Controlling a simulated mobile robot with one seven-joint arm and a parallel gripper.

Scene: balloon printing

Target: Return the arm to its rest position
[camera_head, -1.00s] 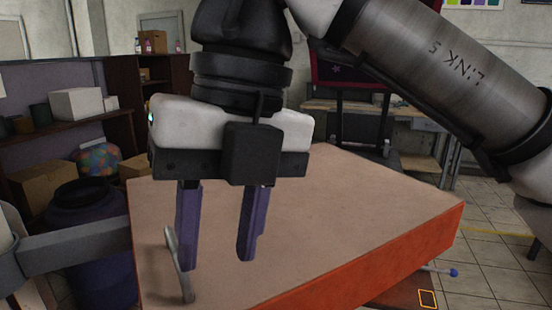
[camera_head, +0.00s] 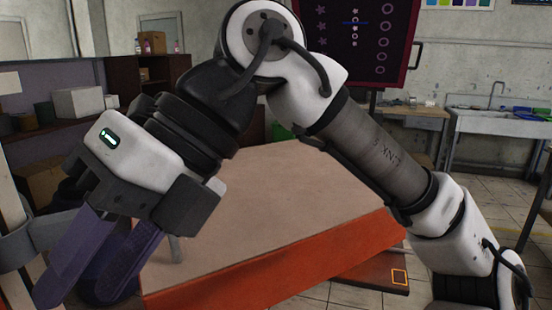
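My gripper (camera_head: 78,287) is at the left of the head view, tilted, with its two purple fingers pointing down and left. The fingers look apart, and I see nothing held between them. My arm rises to a high elbow at the top middle and slopes down to the lower right. The table (camera_head: 290,200) has a tan top and an orange side. A thin grey metal piece (camera_head: 176,250) shows at the table's left part, beside my gripper and mostly hidden by it.
The tabletop right of my gripper is clear. A shelf (camera_head: 158,72) with boxes stands at the back left. A dark board (camera_head: 372,45) with star and ring shapes stands behind the table. A sink counter (camera_head: 500,125) is at the back right. Tiled floor shows at the right.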

